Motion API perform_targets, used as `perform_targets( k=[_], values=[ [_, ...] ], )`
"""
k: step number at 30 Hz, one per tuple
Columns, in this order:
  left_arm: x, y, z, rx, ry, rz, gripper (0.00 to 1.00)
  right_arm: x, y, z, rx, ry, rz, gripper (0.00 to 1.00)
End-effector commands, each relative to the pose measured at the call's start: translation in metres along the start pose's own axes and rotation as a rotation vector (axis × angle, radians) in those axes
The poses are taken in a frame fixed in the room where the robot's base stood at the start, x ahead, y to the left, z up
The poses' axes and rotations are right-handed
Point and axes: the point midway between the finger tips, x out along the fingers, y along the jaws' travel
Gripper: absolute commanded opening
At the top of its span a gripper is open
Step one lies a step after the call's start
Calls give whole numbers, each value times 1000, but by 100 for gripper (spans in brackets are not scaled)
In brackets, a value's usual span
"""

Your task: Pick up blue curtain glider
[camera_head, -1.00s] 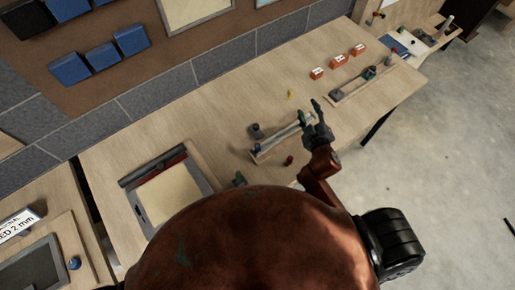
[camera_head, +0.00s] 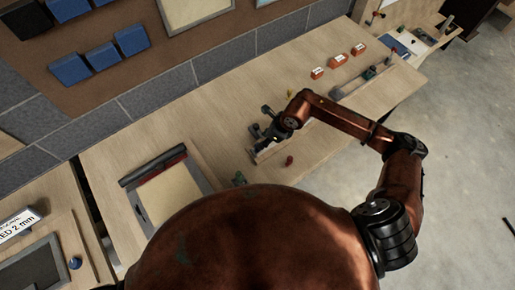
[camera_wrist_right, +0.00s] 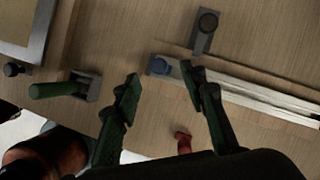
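The blue curtain glider (camera_wrist_right: 160,65) shows in the right wrist view at the left end of a pale metal rail (camera_wrist_right: 255,95). My right gripper (camera_wrist_right: 161,82) is open and empty, with its green-padded fingers apart. In that picture, the glider lies just beyond the gap between the fingertips, closer to the right finger; I cannot tell the height between them. In the head view my right gripper (camera_head: 263,127) is over the rail's left end and hides the glider. My left gripper is not in view.
A grey block with a dark knob (camera_wrist_right: 204,30) stands beyond the rail. A green-handled piece (camera_wrist_right: 62,88) lies to the left and a small red piece (camera_head: 289,160) in front. Orange boxes (camera_head: 317,73) stand farther back. A framed tray (camera_head: 170,190) is at left.

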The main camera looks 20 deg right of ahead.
Motion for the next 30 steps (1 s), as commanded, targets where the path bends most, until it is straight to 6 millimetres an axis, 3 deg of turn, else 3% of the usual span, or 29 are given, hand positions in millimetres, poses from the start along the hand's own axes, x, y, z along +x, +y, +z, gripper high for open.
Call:
perform_targets(
  k=[11,18,27,30],
  values=[
    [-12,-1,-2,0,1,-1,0,37,0,-3,-3,17,-8,39],
    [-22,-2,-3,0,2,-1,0,70,2,-3,-3,16,-9,39],
    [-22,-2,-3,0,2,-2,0,77,2,-4,-4,15,-10,39],
    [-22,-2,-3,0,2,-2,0,77,2,-4,-4,15,-10,32]
  ],
)
